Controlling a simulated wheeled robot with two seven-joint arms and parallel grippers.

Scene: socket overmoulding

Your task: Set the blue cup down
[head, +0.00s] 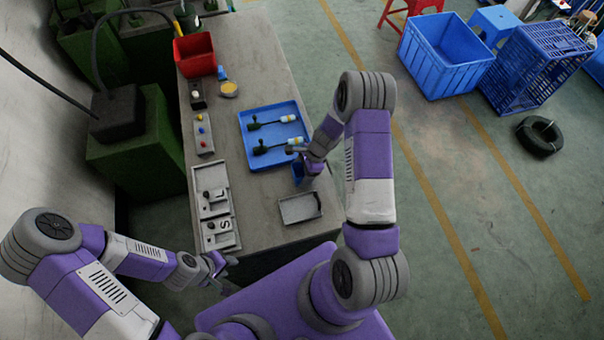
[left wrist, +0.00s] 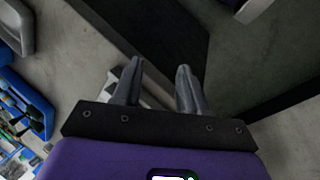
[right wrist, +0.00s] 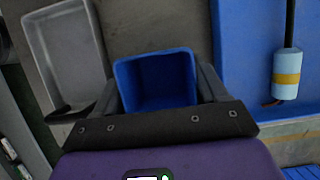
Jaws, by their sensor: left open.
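The blue cup (head: 297,173) is at the right side of the grey table, between the blue tray and the small grey tray. In the right wrist view the cup (right wrist: 155,82) sits between the fingers of my right gripper (right wrist: 158,92), which are closed against its sides. In the head view my right gripper (head: 301,160) partly hides the cup. I cannot tell whether its base touches the table. My left gripper (head: 228,268) is open and empty by the near left table corner. Its spread fingers (left wrist: 156,88) show in the left wrist view.
The blue tray (head: 246,137) holds several dark cable parts with pale ends. The small grey tray (head: 300,207) lies nearer me. The table's middle is clear.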

